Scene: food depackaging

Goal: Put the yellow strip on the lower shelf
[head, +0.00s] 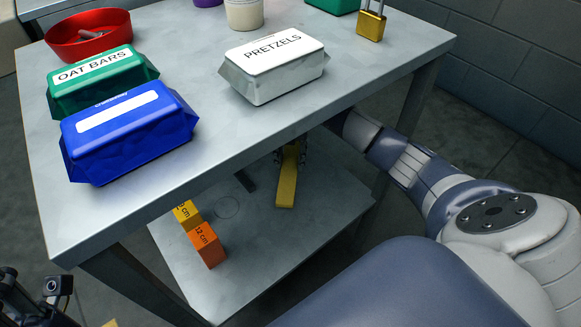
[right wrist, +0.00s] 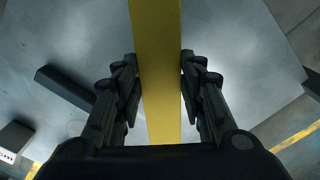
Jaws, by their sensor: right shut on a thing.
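The yellow strip (head: 287,187) is over the lower shelf (head: 265,255), under the table top. It also runs lengthwise through the middle of the right wrist view (right wrist: 158,30). My right gripper (right wrist: 160,68) is shut on the strip, with one finger on each side. In the head view my right gripper (head: 291,153) is partly hidden by the table edge. I cannot tell whether the strip touches the shelf. A part of my left gripper (head: 22,300) shows at the bottom left corner; its jaws cannot be made out.
An orange block (head: 207,246) and a yellow block (head: 186,214) stand at the shelf's left. A dark bar (right wrist: 65,86) lies beside the strip. The table top (head: 215,150) above holds blue, green and white packages, a red bowl (head: 88,37) and a padlock (head: 371,24). The shelf's front is clear.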

